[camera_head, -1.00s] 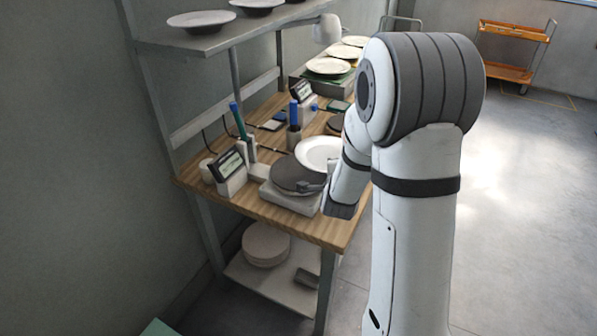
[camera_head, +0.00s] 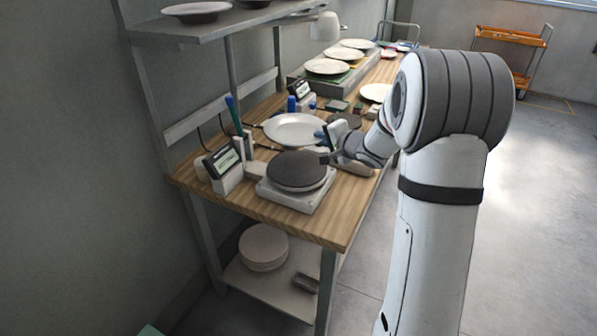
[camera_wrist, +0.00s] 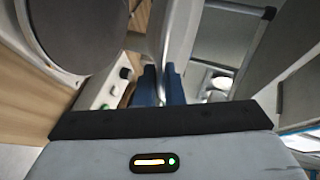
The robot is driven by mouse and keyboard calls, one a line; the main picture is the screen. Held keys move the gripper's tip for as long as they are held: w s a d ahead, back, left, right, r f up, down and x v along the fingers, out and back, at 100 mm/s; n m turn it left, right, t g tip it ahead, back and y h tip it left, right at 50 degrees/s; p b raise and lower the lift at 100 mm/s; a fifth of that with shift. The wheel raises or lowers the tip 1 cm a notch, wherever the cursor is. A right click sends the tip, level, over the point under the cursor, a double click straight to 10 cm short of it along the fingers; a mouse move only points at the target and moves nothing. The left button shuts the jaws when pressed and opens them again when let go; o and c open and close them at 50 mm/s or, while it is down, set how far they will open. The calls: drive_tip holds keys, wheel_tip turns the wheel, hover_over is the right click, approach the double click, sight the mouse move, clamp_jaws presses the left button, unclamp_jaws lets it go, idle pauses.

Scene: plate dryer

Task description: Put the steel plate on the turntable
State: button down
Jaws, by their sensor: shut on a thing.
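A pale round plate (camera_head: 292,129) is held roughly level above the bench, behind the nearest dark turntable disc in the head view. It looks white; I cannot tell its material. My gripper (camera_head: 325,138) is shut on the plate's right rim. In the wrist view, the blue fingertips (camera_wrist: 161,86) pinch the plate (camera_wrist: 171,45), which shows almost edge-on. The turntable, a dark round disc (camera_head: 298,170) on a pale square base (camera_head: 290,197), sits at the bench's near end with nothing on it. The disc also shows at the wrist view's upper left (camera_wrist: 78,28).
A small display (camera_head: 224,160) stands left of the turntable, beside a holder with a green stick (camera_head: 233,112). Several plates (camera_head: 327,66) stand at the far end. A shelf (camera_head: 215,30) overhangs the bench's back left.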

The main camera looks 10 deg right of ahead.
sight(321, 176)
wheel_tip(321, 176, down, 10)
drive_tip(key=shift+d+b, duration=0.15)
drive_tip(key=shift+b, duration=0.6)
drive_tip(key=c, duration=2)
unclamp_jaws()
drive_tip(key=shift+f, duration=0.15)
drive_tip(key=shift+o, duration=1)
